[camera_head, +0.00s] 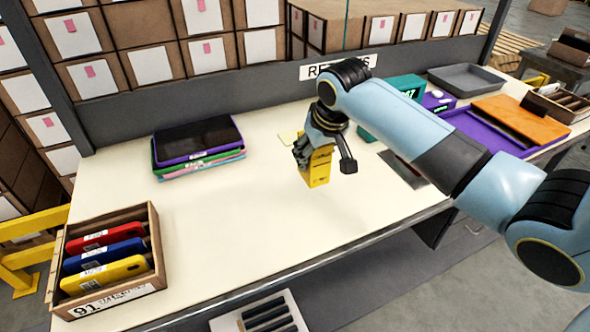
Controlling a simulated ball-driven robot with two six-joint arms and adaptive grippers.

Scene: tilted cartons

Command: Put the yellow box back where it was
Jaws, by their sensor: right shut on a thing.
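The yellow box (319,172) is a small upright carton with dark print on it. My right gripper (322,150) is shut on its upper part, over the middle of the cream table (235,215). I cannot tell whether the box's bottom touches the table top. My left gripper is not in view.
A wooden crate (108,295) with red, blue and yellow cases stands front left. Stacked tablets (198,146) lie back left. A teal device (402,90), grey tray (466,79) and purple tray (487,138) stand right. The table's front middle is clear.

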